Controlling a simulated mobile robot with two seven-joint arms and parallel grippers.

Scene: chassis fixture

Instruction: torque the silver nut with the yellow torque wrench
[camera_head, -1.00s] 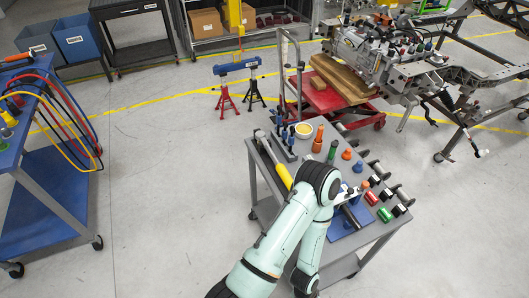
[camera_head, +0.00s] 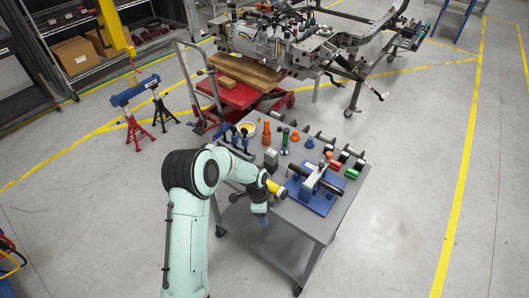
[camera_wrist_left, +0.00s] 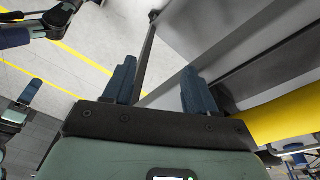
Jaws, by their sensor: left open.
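The yellow torque wrench (camera_head: 276,189) lies on the grey cart at its near left edge, with most of it hidden behind my left arm in the head view. Its thick yellow handle also shows at the right of the left wrist view (camera_wrist_left: 285,118). My left gripper (camera_head: 262,219) points down beside the cart's near left edge. In the wrist view its two blue fingers (camera_wrist_left: 160,80) are apart with nothing held between them, and the yellow handle is outside them to the right. I cannot make out the silver nut.
The grey cart (camera_head: 300,222) carries a blue fixture plate (camera_head: 322,203), an orange bottle (camera_head: 266,133), a green tool (camera_head: 285,142) and several sockets. Behind it stands a red lift table (camera_head: 245,95) under the chassis. Floor is clear right of the cart.

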